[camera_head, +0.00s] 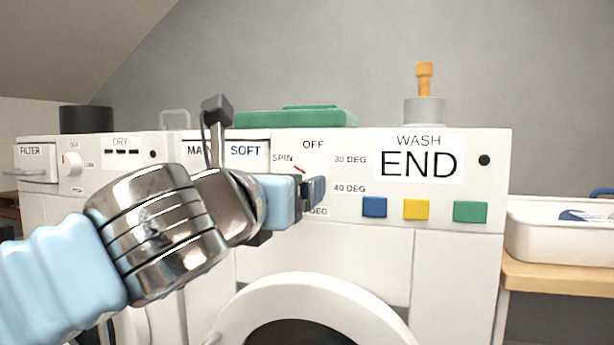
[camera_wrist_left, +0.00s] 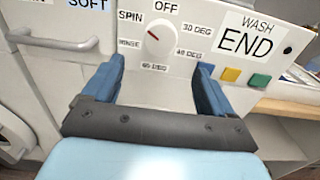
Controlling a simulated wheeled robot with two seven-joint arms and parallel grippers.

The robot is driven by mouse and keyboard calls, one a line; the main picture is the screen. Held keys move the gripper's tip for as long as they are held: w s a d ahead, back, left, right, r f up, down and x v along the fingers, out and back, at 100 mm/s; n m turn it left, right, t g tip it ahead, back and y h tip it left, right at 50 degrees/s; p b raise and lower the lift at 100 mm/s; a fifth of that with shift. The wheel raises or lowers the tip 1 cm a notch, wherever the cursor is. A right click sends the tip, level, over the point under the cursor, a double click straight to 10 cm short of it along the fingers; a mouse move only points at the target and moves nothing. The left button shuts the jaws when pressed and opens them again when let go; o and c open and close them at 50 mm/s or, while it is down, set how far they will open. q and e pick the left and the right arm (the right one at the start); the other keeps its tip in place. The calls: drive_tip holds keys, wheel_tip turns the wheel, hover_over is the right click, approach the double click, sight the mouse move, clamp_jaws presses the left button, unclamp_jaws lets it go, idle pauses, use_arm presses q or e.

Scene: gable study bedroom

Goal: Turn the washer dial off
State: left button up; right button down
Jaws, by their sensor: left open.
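The washer dial (camera_wrist_left: 160,38) is a round white knob on the washer's front panel, ringed by labels OFF at the top, SPIN, RINSE and several temperatures. Its red mark lies on the upper-left side, towards SPIN. In the head view, part of the dial (camera_head: 317,160) shows behind my left gripper (camera_head: 314,190), which hides its lower part. In the wrist view my left gripper (camera_wrist_left: 162,68) is open and empty, its blue fingers spread just below the dial, one to each side. I cannot tell whether they touch the panel. My right gripper is not in view.
The washer's display (camera_head: 419,163) reads END. Blue (camera_head: 374,207), yellow (camera_head: 416,209) and green (camera_head: 470,212) buttons sit below it. A green box (camera_head: 295,119) and a grey cylinder with an orange handle (camera_head: 424,110) stand on top. A white basin (camera_head: 545,235) is at right.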

sight(307, 177)
use_arm(q)
drive_tip(key=p+x, duration=0.1)
drive_tip(key=x, duration=0.9)
drive_tip(key=shift+p, duration=0.4)
drive_tip(key=c, duration=1)
drive_tip(key=shift+f, duration=0.1)
drive_tip(key=shift+c, duration=0.2)
